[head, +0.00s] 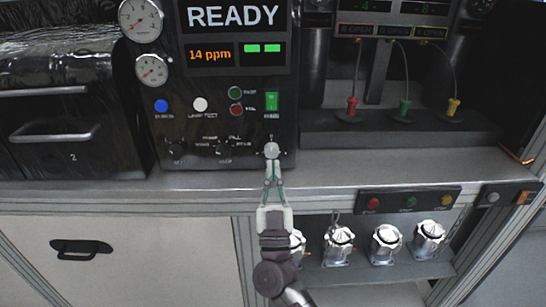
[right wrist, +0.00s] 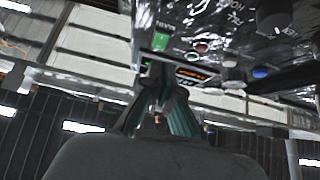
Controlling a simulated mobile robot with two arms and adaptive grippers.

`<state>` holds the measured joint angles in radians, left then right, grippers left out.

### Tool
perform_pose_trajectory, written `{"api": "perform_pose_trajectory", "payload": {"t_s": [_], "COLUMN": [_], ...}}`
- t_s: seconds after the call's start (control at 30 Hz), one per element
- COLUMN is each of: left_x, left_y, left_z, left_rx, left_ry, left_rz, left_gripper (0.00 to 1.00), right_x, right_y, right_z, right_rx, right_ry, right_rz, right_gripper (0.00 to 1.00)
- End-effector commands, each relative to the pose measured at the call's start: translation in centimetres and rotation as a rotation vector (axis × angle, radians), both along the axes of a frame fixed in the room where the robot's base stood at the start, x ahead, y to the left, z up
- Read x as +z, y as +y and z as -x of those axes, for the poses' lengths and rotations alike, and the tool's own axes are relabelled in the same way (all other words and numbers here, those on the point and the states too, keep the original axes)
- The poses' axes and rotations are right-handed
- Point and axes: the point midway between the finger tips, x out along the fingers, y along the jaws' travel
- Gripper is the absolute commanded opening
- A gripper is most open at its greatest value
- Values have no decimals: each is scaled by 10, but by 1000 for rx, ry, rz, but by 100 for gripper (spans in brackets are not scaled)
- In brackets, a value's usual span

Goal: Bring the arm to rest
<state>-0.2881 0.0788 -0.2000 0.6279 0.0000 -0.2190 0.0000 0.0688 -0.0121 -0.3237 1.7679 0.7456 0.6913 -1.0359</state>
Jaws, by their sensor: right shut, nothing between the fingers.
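My right gripper (head: 272,158) reaches up from the bottom in the head view, in front of the lower right of the black control panel (head: 205,115). Its fingers are closed together and hold nothing. In the right wrist view the closed fingers (right wrist: 158,68) point toward the panel, with the green switch (right wrist: 161,40) just beyond. My left gripper is not in view.
A grey ledge (head: 330,168) runs below the panel. Red, green and yellow cable plugs (head: 404,110) stand at upper right. A dark drawer unit (head: 60,120) is at left.

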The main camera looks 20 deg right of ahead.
Motion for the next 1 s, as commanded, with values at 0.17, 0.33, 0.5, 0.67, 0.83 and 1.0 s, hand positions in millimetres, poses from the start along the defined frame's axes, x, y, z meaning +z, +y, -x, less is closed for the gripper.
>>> {"api": "perform_pose_trajectory", "payload": {"t_s": [0.17, 0.33, 0.5, 0.67, 0.83, 1.0], "left_x": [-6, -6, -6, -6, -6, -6], "left_y": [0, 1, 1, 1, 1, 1], "left_z": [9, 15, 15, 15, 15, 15], "left_rx": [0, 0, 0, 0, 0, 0], "left_ry": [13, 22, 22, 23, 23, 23], "left_rz": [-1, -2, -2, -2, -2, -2], "left_gripper": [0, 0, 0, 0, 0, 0], "right_x": [-9, -9, -9, -12, -64, -185], "right_y": [2, 2, 2, 3, 15, 33], "right_z": [8, 8, 8, 7, -7, -17], "right_rx": [0, -1, -1, 2, 65, 193], "right_ry": [-2, -2, -2, 5, 126, 403], "right_rz": [-1, 0, 0, 2, 51, 120], "right_gripper": [0, 0, 0, 0, 0, 0]}}
